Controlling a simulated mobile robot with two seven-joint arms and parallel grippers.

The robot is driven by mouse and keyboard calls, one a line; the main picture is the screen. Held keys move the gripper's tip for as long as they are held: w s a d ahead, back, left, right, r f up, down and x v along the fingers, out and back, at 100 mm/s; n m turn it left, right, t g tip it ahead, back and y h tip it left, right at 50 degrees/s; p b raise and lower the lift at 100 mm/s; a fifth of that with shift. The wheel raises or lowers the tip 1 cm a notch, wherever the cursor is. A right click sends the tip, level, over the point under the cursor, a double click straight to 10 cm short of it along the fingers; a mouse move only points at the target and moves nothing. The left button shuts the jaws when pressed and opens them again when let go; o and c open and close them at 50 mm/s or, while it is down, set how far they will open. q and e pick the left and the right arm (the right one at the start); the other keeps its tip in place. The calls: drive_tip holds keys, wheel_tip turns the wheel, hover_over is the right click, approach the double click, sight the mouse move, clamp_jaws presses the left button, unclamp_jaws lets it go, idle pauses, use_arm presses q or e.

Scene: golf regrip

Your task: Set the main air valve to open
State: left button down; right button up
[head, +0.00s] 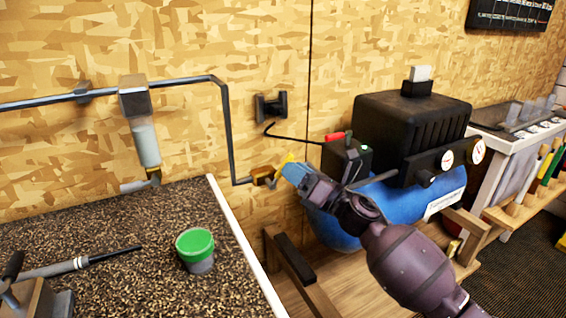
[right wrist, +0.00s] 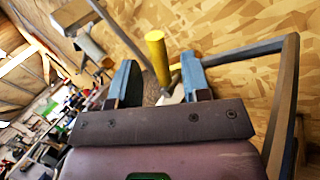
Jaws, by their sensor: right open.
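The main air valve (head: 263,177) is a small brass body at the lower end of the dark wall pipe, with a yellow lever (head: 286,160) slanting up. The yellow lever also shows in the right wrist view (right wrist: 157,52), standing in the gap between my two blue fingertips. My right gripper (head: 294,172) is open at the valve, its fingers on either side of the lever in the right wrist view (right wrist: 158,78). I cannot tell whether a finger touches the lever. The fingers partly hide the lever in the head view. My left gripper is not in view.
A blue compressor (head: 335,228) with a black housing stands right of the valve, close to my right arm. The dark pipe (head: 228,130) runs along the wall. A speckled bench (head: 130,225) at left carries a green-lidded cup (head: 195,245) and a clamped shaft (head: 75,265).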

drive_tip(key=v, duration=0.6)
